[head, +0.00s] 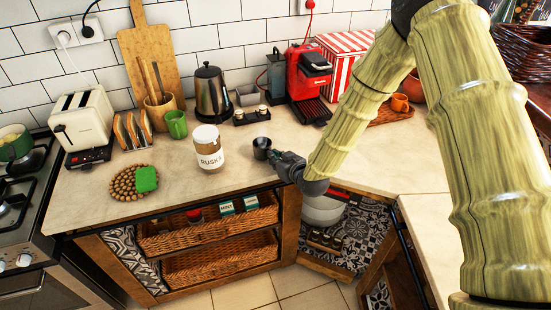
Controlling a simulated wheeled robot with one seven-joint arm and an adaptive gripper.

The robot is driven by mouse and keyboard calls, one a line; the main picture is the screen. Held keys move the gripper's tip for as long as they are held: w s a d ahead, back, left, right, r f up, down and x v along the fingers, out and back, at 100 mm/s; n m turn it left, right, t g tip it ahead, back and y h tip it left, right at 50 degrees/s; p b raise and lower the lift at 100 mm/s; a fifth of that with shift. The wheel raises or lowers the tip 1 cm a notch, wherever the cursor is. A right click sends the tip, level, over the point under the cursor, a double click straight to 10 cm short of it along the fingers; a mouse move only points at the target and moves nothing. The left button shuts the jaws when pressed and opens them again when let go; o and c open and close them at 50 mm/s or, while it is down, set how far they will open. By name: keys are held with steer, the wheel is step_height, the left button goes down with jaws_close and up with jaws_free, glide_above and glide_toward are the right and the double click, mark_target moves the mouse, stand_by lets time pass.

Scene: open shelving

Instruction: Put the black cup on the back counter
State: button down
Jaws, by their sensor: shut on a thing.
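A small black cup (262,148) is at the front part of the beige counter, to the right of the white RUSKS jar. My gripper (273,156) reaches in from the right and is shut on the cup at its right side. The cup looks upright. I cannot tell whether its base touches the counter or is slightly above it. The counter (222,208) runs along the tiled wall, and its surface behind the cup is partly bare. The fingertips are small and partly hidden by the gripper body.
The RUSKS jar (208,149) stands close left of the cup. Behind are a black tray with small jars (251,115), a kettle (212,94) and a red coffee machine (307,77). A green mug (176,124) and toaster (84,120) are left. Bare counter lies right of the tray.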

steer(key=shift+f, duration=0.2)
steer(key=c, duration=1.6)
jaws_free()
steer(key=shift+r, duration=0.1)
steer(key=shift+r, duration=0.15)
steer(key=b+v, duration=0.2)
steer(key=v, duration=1)
steer(key=shift+b, duration=0.4)
steer(key=s+d+f+m+g+h, duration=0.1)
steer(key=s+d+f+g, duration=0.1)
steer(key=s+f, duration=0.35)
steer(key=s+d+f+m+g+h, duration=0.1)
steer(key=s+d+f, duration=0.2)
steer(key=f, duration=0.5)
steer(key=s+d+f+m+g+h, duration=0.1)
steer(key=s+d+f+g, duration=0.2)
steer(key=s, duration=0.7)
steer(key=s+d+f+m+g+h, duration=0.1)
steer(key=s+d+f+g+h, duration=0.1)
steer(key=s+f, duration=0.6)
steer(key=s+d+f+m+g+h, duration=0.1)
steer(key=s+d+f, duration=0.5)
steer(key=s, duration=0.6)
steer(key=m+g, duration=0.1)
steer(key=g, duration=0.1)
steer(key=shift+s+d+g, duration=0.2)
steer(key=shift+s+g, duration=0.2)
steer(key=shift+f, duration=0.1)
